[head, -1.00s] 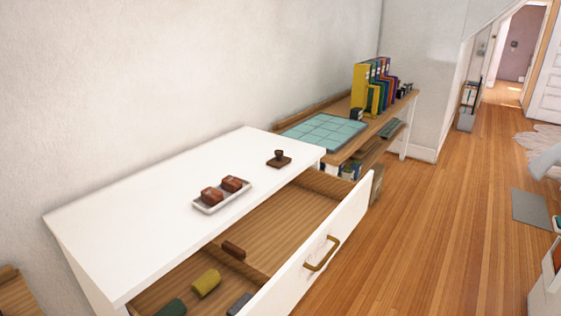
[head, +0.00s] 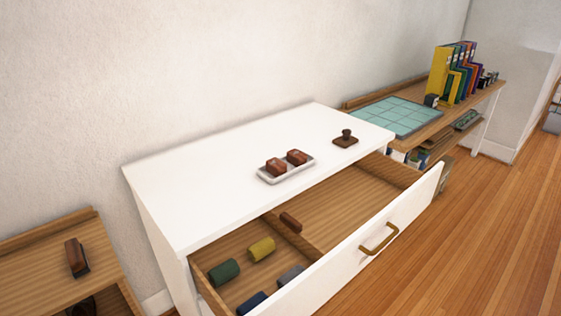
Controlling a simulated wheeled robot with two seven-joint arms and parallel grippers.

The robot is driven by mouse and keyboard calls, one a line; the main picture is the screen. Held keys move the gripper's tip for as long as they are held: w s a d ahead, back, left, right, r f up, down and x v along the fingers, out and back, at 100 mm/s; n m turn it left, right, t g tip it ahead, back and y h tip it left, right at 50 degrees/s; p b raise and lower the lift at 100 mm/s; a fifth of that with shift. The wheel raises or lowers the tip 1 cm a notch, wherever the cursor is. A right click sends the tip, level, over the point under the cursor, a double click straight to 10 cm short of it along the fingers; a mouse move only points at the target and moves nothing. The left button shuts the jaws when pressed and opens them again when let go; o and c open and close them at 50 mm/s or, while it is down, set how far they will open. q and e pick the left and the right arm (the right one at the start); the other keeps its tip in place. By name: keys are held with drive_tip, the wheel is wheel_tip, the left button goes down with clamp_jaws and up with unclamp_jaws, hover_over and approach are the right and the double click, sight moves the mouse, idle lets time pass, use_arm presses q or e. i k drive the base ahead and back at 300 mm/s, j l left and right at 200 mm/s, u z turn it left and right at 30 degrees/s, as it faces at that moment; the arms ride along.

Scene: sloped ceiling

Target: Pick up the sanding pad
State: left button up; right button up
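I cannot tell for sure which thing is the sanding pad. A brown block on a dark base (head: 76,257) lies on the wooden table at the left. Two reddish-brown blocks (head: 287,162) sit in a white tray (head: 289,175) on the white dresser top. The open drawer holds a small brown block (head: 291,222), a yellow piece (head: 261,249), a green piece (head: 224,272), a grey piece (head: 290,276) and a dark blue piece (head: 252,303). Neither of my grippers is in view.
The white dresser (head: 215,190) has its drawer (head: 385,245) pulled out towards the floor. A dark knobbed object (head: 346,138) stands on its top. A low wooden table (head: 35,265) is at the left. A shelf with a teal grid mat (head: 390,115) and binders (head: 452,75) is behind right.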

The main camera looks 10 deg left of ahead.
sight(346, 140)
drive_tip(key=u, duration=0.45)
drive_tip(key=i+l+u, duration=0.4)
drive_tip(key=l+u, duration=0.15)
drive_tip(key=i+l+u, duration=0.1)
drive_tip(key=l, duration=0.25)
drive_tip(key=i+l, duration=0.2)
drive_tip(key=l, duration=0.2)
drive_tip(key=i+l+u, duration=0.15)
drive_tip(key=l, duration=0.2)
drive_tip(key=i+l, duration=0.1)
drive_tip(key=l, duration=0.25)
drive_tip(key=i+l+u, duration=0.15)
drive_tip(key=l, duration=0.25)
drive_tip(key=i+l, duration=0.1)
drive_tip(key=l, duration=0.3)
drive_tip(key=i+l, duration=0.1)
drive_tip(key=l, duration=0.35)
drive_tip(key=i+l, duration=0.1)
drive_tip(key=l, duration=0.3)
drive_tip(key=i+l, duration=0.1)
drive_tip(key=l, duration=0.35)
drive_tip(key=k+j+u, duration=0.15)
drive_tip(key=j, duration=0.1)
